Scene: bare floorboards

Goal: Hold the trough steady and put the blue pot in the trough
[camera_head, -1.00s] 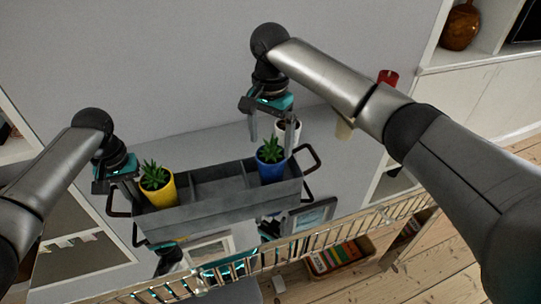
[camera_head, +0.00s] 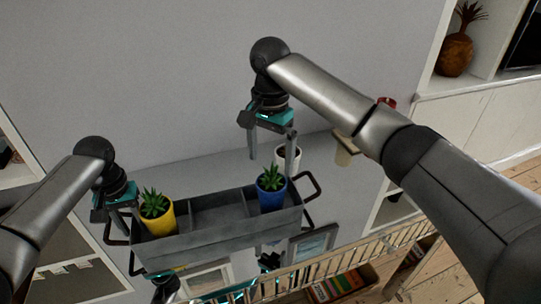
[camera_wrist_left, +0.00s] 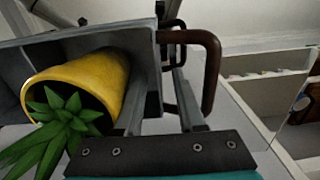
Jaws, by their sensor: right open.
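The grey trough (camera_head: 215,240) stands on a light surface and has a brown handle at each end. The blue pot (camera_head: 271,198) with a green succulent sits upright in its right end compartment. A yellow pot (camera_head: 158,222) with a succulent sits in the left end compartment and shows large in the left wrist view (camera_wrist_left: 85,78). My right gripper (camera_head: 271,165) is open and empty above the blue pot. My left gripper (camera_wrist_left: 158,112) is at the trough's left end, with its fingers around the end wall and handle (camera_wrist_left: 212,70); how tightly they close is hidden.
A white pot (camera_head: 289,160) stands behind the trough, close to my right gripper's finger. A beige pot (camera_head: 343,152) and a red object (camera_head: 387,103) are further right, partly behind my right arm. A slatted metal rail (camera_head: 330,268) runs in front. The trough's middle compartments are empty.

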